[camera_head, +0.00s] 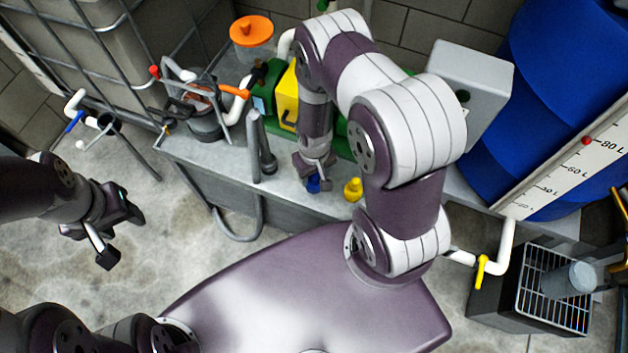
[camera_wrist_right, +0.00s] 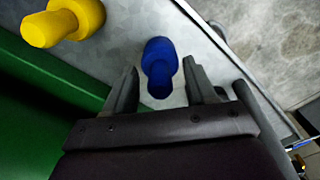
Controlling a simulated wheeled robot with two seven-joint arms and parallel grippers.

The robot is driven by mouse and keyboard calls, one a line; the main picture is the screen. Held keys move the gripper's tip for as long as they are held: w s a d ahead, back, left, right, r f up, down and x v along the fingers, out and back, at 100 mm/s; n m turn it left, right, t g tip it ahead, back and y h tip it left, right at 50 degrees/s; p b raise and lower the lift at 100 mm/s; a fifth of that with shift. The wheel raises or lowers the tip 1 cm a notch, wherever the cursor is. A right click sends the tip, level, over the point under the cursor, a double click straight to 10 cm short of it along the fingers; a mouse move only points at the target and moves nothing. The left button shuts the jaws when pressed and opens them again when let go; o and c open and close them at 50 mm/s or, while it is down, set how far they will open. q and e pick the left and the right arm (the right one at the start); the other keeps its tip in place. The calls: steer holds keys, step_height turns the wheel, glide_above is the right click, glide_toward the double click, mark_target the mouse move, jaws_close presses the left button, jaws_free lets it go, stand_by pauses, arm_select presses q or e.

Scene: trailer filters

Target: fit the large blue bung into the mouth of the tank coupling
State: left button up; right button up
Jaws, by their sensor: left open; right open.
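The large blue bung (camera_head: 313,184) stands on the grey bench top near its front edge. In the right wrist view the blue bung (camera_wrist_right: 159,62) lies between the two fingers, with a gap visible on each side. My right gripper (camera_head: 316,168) is open around or just above it; the wrist view shows its fingers (camera_wrist_right: 161,70) too. My left gripper (camera_head: 122,236) is open and empty over the floor at the left. A dark round opening (camera_head: 108,122) beside the caged tank's white pipe may be the coupling mouth; I cannot tell for sure.
A yellow bung (camera_head: 353,189) stands to the right of the blue one. Green and yellow machinery (camera_head: 286,97) stands behind my right gripper. A grey upright post (camera_head: 256,145) stands on the bench to its left. A blue barrel (camera_head: 550,90) is at the right.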

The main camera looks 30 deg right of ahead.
steer(key=shift+f, duration=0.3)
steer(key=c, duration=0.7)
steer(key=shift+r, duration=0.15)
